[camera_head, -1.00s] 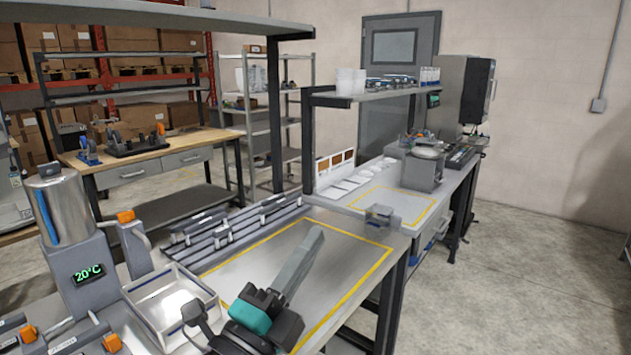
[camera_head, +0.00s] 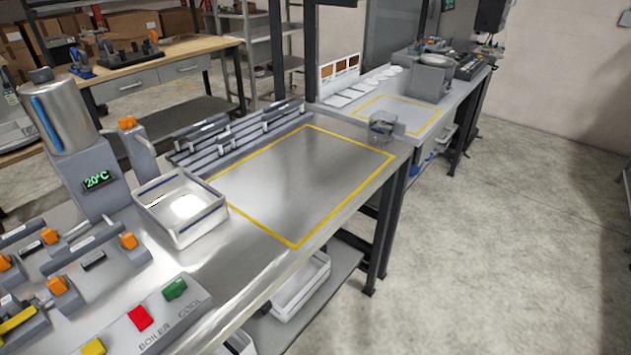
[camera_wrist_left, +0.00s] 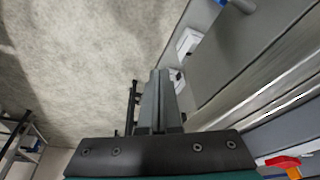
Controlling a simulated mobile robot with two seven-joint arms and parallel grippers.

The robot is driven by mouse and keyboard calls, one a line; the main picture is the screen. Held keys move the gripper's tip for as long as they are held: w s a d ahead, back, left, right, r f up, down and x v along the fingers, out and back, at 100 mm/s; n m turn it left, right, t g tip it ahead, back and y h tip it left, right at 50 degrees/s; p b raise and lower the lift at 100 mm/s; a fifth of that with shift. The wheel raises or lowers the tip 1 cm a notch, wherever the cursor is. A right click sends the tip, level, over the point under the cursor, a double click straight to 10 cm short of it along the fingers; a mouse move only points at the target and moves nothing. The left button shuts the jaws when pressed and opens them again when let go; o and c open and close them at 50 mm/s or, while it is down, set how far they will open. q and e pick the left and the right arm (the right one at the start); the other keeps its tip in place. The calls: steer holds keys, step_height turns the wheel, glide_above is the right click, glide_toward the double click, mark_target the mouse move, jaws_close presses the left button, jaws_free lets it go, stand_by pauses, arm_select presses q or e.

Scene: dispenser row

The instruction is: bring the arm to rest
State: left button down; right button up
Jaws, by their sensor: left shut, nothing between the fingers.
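My left gripper (camera_wrist_left: 158,78) shows in the left wrist view, its two grey fingers together with nothing between them. It is out over the floor (camera_wrist_left: 75,60) beside the steel bench (camera_wrist_left: 215,112), apart from the bench edge. A teal strip of my wrist shows below the dark finger mount. In the head view neither of my arms or grippers shows. My right gripper is in no view.
In the head view the yellow-marked bench top (camera_head: 310,175) is clear. A white tray (camera_head: 182,238), a steel dispenser (camera_head: 65,120) reading 20°C and coloured buttons (camera_head: 140,318) stand left. A clear container (camera_head: 382,127) sits at the far corner. Open floor (camera_head: 510,240) lies right.

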arm_select(q)
step_height(320, 180, down, 14)
steer(key=s+a+f+g+b, duration=0.2)
steer(key=s+f, duration=1.5)
steer(key=f, duration=0.4)
steer(key=shift+s+a+f+b, duration=0.35)
steer(key=shift+s+a, duration=0.05)
steer(key=shift+s, duration=0.15)
